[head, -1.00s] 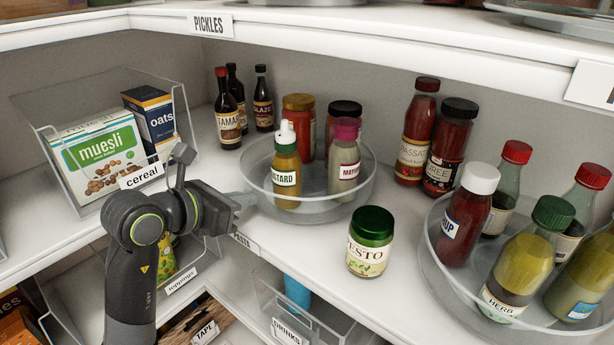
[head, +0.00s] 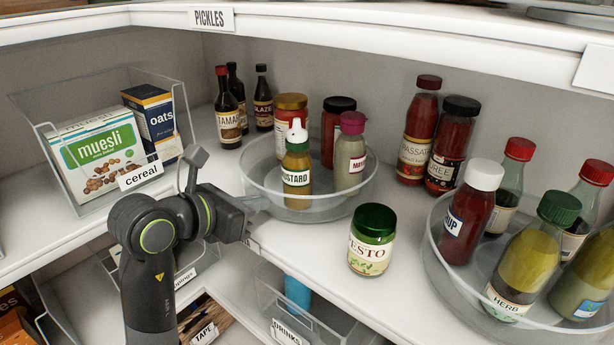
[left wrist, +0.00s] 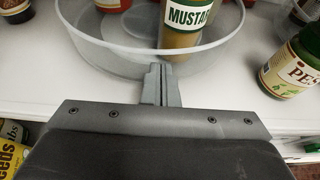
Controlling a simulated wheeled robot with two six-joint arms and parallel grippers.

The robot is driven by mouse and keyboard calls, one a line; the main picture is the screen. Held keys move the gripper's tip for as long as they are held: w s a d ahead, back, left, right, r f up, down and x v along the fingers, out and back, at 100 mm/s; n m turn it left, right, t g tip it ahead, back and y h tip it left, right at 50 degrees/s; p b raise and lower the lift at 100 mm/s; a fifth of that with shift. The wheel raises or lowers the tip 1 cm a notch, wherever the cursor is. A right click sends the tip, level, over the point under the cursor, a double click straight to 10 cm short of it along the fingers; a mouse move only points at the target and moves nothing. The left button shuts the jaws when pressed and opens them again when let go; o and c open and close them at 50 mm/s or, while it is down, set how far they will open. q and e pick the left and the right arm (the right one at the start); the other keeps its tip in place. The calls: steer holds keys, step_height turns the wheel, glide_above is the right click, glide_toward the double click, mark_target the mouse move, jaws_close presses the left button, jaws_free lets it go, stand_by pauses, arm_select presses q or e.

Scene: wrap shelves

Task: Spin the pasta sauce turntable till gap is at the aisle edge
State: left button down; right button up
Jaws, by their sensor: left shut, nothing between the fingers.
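A clear round turntable (head: 322,207) stands on the middle shelf. A mustard bottle (head: 297,172) is at its front left, a mayo bottle (head: 350,158) at its right, and two red jars (head: 291,121) (head: 338,128) at its back. Bare floor shows at its left and front right. My left gripper (head: 262,202) is shut and empty at the turntable's front left rim. In the left wrist view its fingers (left wrist: 161,88) are at the near rim, just before the mustard bottle; I cannot tell if they touch. My right gripper is not in view.
A pesto jar (head: 371,240) stands close to the turntable's front right. Two red passata-type jars (head: 417,130) stand behind right. Dark bottles (head: 228,105) stand behind left. A second turntable (head: 440,262) with several bottles is at right, a cereal bin (head: 68,178) at left.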

mark_target(302, 208)
arm_select(q)
steer(key=shift+s+d+b, duration=0.3)
steer(key=shift+s+d, duration=0.15)
steer(key=shift+d, duration=0.35)
steer(key=shift+s+d+b, duration=0.15)
steer(key=shift+d+b, duration=0.2)
steer(key=shift+b, duration=0.1)
steer(key=shift+s+d+b, duration=0.25)
steer(key=shift+d+b, duration=0.15)
steer(key=shift+d, duration=0.3)
steer(key=shift+s+d+b, duration=0.1)
steer(key=shift+d+b, duration=0.3)
steer(key=shift+b, duration=0.15)
steer(key=shift+s+d+b, duration=0.2)
steer(key=shift+d+b, duration=0.3)
steer(key=shift+d, duration=0.3)
steer(key=shift+r, duration=0.1)
steer(key=shift+a, duration=0.15)
